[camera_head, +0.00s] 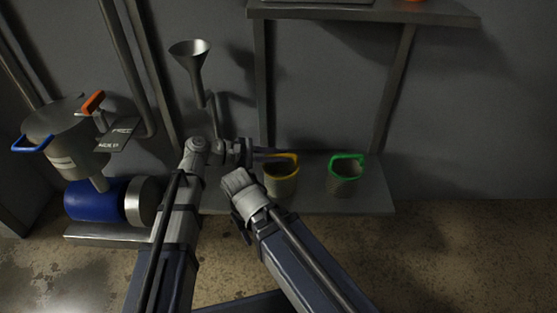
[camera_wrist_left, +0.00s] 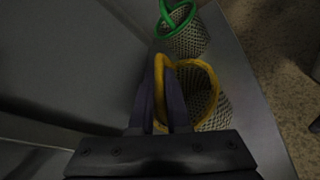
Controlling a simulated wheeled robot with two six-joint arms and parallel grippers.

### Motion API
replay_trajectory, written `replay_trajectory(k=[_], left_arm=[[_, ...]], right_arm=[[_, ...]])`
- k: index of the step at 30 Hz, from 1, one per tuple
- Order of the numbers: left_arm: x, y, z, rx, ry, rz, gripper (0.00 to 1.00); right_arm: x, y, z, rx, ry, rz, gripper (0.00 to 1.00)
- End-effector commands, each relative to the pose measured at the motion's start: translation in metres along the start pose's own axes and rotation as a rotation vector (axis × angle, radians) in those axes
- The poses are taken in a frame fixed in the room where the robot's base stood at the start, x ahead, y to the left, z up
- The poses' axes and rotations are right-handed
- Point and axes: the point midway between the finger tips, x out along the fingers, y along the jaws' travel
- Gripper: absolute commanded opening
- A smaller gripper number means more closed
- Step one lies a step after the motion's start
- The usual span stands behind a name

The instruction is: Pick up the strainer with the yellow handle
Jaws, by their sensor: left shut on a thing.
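The strainer with the yellow handle (camera_head: 281,183) is a mesh basket with a yellow rim, standing on the low grey shelf. My left gripper (camera_head: 276,154) reaches it from the left, with its fingers at the yellow handle. In the left wrist view the two dark fingers (camera_wrist_left: 161,84) are shut on the yellow handle, and the mesh basket (camera_wrist_left: 222,108) hangs or stands to their right; I cannot tell whether it touches the shelf. My right arm comes in from the lower right; its wrist (camera_head: 240,188) is close to the yellow strainer, and its fingers are not clear.
A strainer with a green handle (camera_head: 345,175) stands to the right on the low shelf (camera_head: 377,192). A funnel (camera_head: 190,62), a blue cylinder (camera_head: 95,201) and a grey pot (camera_head: 62,138) with blue and orange handles are at the left. An upper shelf (camera_head: 440,14) overhangs behind.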

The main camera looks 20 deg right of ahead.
Motion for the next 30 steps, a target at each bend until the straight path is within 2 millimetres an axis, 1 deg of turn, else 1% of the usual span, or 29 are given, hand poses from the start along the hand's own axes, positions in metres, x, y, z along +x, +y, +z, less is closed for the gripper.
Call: replay_trajectory(k=[8, 14, 17, 30], left_arm=[[-0.005, 0.008, 0.012, 0.000, -0.001, 0.001, 0.00], [-0.012, 0.021, 0.028, 0.000, -0.001, 0.001, 0.00], [-0.017, 0.029, 0.040, 0.000, -0.001, 0.001, 0.00], [-0.043, 0.074, 0.103, 0.000, -0.001, 0.001, 0.00]], right_arm=[[-0.015, 0.002, 0.001, 0.000, 0.000, 0.000, 0.50], [-0.036, 0.004, 0.002, 0.000, 0.000, 0.000, 0.50], [-0.051, 0.005, 0.003, 0.000, 0.000, 0.000, 0.50], [-0.133, 0.013, 0.007, -0.001, -0.004, 0.000, 0.50]])
